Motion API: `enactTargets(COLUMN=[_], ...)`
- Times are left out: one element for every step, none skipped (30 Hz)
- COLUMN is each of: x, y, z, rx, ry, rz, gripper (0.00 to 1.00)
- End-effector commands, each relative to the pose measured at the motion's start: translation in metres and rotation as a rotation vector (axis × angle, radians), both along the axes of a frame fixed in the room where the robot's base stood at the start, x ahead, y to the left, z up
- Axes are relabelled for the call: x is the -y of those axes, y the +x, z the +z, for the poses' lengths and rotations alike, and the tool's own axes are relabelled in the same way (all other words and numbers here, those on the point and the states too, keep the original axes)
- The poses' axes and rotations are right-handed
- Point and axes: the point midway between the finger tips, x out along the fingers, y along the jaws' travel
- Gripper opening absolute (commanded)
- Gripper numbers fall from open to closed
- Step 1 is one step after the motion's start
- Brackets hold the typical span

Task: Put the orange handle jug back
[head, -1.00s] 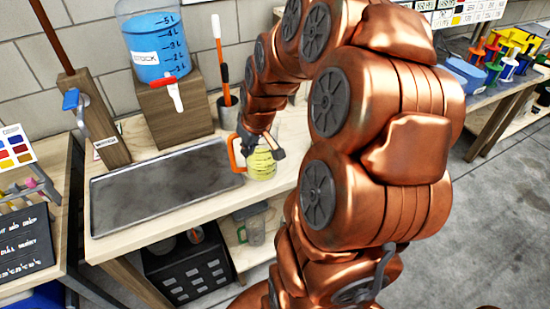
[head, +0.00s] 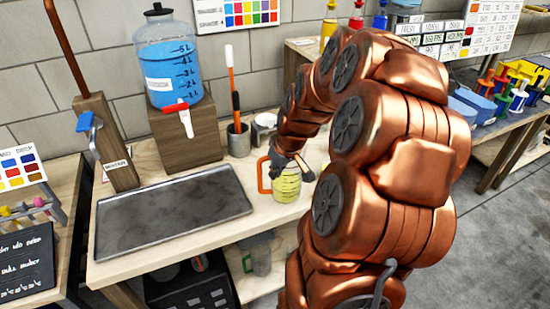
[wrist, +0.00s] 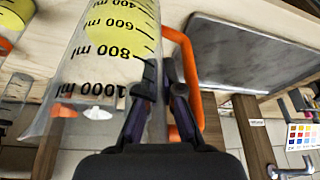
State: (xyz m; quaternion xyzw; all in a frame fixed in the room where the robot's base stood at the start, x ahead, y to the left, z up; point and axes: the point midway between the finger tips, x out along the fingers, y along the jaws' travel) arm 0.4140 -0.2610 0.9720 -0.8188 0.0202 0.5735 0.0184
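The orange handle jug (head: 287,187) is clear, has volume marks and holds yellow liquid. It is at the right of the metal tray over the wooden bench, and I cannot tell whether it touches the bench. In the wrist view the jug (wrist: 105,60) fills the left side, with its orange handle (wrist: 186,50) to the right. My gripper (wrist: 161,70) has its dark fingers close together on the jug's wall at the handle side, one finger within the handle loop. In the head view my gripper (head: 291,165) is at the jug's top, partly hiding it.
The metal tray (head: 170,212) lies left of the jug. Behind stand a blue water dispenser (head: 172,60) on a wooden block (head: 182,135) and a grey cup (head: 238,140) holding a brush. Clear jugs (head: 258,255) stand on the lower shelf. A post (head: 108,145) rises behind the tray.

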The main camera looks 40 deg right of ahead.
Motion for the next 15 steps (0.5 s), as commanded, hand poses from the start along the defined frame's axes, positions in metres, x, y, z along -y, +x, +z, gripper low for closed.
enactTargets(x=[0.004,0.006,0.009,0.012,0.014,0.018,0.020,0.023,0.026,0.028,0.030,0.033,0.036,0.038,0.042], y=[0.005,0.008,0.011,0.014,0.017,0.021,0.024,0.026,0.030,0.032,0.035,0.038,0.041,0.044,0.048], z=[0.002,0.001,0.000,-0.001,-0.001,-0.001,0.000,0.000,-0.001,-0.002,-0.003,-0.004,-0.004,-0.004,-0.003], rx=[0.000,-0.001,-0.002,-0.002,-0.002,0.000,0.001,0.002,0.001,0.000,-0.001,-0.002,-0.002,0.000,0.001], ry=[0.000,0.001,0.002,0.002,0.001,0.000,-0.001,-0.001,-0.001,0.000,0.001,0.001,0.001,0.001,-0.001], rz=[0.000,0.001,0.002,0.002,0.001,0.001,0.001,0.001,0.000,0.000,0.000,-0.001,-0.001,-0.001,0.000], gripper=[0.00,0.00,0.00,0.00,0.00,0.00,0.00,0.00,0.00,0.00,0.00,0.00,0.00,0.00,0.00])
